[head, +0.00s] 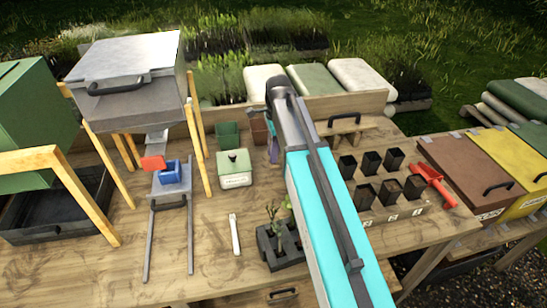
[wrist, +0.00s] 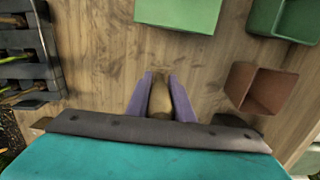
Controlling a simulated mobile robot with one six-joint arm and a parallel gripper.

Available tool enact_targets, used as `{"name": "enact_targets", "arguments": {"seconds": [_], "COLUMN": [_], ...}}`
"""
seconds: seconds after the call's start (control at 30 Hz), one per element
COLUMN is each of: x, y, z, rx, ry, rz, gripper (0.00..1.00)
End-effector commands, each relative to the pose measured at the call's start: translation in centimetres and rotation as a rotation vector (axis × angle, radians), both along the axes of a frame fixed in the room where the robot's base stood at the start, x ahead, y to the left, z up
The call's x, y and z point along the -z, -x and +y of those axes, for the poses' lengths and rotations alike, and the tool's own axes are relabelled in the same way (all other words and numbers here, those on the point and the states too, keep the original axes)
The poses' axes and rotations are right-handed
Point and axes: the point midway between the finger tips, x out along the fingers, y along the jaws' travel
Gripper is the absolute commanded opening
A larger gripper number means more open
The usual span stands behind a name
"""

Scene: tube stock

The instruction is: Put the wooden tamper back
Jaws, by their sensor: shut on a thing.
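My gripper (wrist: 160,84) has purple fingers and is shut on a brown wooden piece, which looks like the wooden tamper (wrist: 160,102). Its lower end cannot be made out, and my wrist hides part of it. In the head view my gripper (head: 273,150) is mostly hidden behind my arm, above the bench beside the terracotta pot (head: 259,130). The tamper cannot be made out in that view. The terracotta pot (wrist: 262,88) also shows right of the fingers in the wrist view.
A green-lidded tin (head: 235,170) and a green pot (head: 228,134) stand left of my gripper. A black seedling tray (head: 285,258) stands nearer. Several black pots (head: 365,195), a red scoop (head: 434,185) and a small wooden stand with a black handle (head: 345,127) are to the right.

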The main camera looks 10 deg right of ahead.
Motion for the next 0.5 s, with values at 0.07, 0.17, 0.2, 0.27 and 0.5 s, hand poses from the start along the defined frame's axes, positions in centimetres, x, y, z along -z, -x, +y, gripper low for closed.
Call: {"name": "enact_targets", "arguments": {"seconds": [0.07,0.17,0.2,0.27,0.5], "x": [-0.1,0.5,0.9,1.5,3.3], "y": [-0.7,-0.8,-0.8,-0.7,-0.8], "z": [0.3,0.4,0.4,0.4,0.4], "rx": [-0.001,0.000,0.000,0.000,0.000], "ry": [0.000,0.000,0.000,0.000,0.000], "rz": [0.000,0.001,0.002,0.002,0.000], "gripper": [0.00,0.00,0.00,0.00,0.00]}}
